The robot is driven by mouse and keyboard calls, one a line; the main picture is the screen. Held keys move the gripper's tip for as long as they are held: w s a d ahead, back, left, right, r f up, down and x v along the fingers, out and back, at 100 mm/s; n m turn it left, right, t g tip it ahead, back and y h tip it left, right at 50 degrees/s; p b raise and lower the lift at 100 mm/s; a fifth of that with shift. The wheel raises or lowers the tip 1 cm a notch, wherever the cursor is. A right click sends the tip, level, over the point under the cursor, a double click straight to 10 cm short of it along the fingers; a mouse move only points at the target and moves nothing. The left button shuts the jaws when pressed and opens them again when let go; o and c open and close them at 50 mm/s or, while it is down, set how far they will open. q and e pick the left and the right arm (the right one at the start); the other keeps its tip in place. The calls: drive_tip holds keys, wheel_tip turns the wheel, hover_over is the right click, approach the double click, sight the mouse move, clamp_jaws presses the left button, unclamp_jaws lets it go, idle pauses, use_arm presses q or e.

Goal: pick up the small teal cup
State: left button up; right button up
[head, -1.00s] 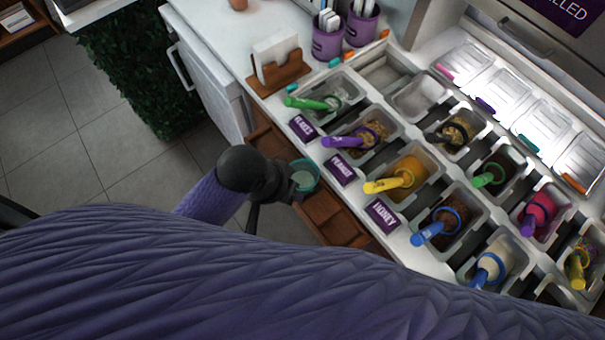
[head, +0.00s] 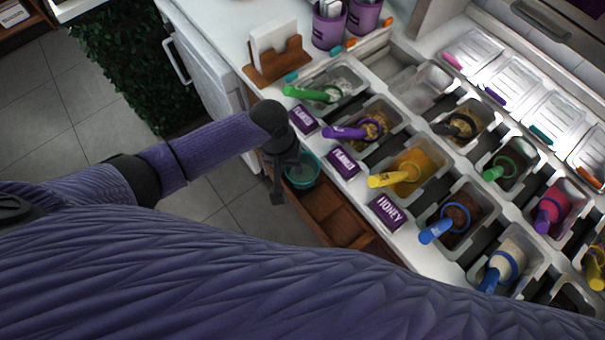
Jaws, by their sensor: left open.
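The small teal cup (head: 303,171) sits at the near edge of the counter, in the brown wooden compartment tray (head: 330,215) below the topping bins. My left gripper (head: 281,178) is at the cup's left side, pointing down, and covers part of the cup. It is open; I cannot tell whether a finger touches the cup. My right gripper is not in view.
Topping bins with coloured scoops fill the counter to the right, beginning with the green scoop (head: 315,94). Purple labels, such as the honey label (head: 386,212), stand along their front. A wooden napkin holder (head: 278,62) is behind. Floor lies open at left.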

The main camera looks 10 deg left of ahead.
use_arm(q)
drive_tip(key=shift+f, duration=0.15)
drive_tip(key=shift+c, duration=0.3)
clamp_jaws()
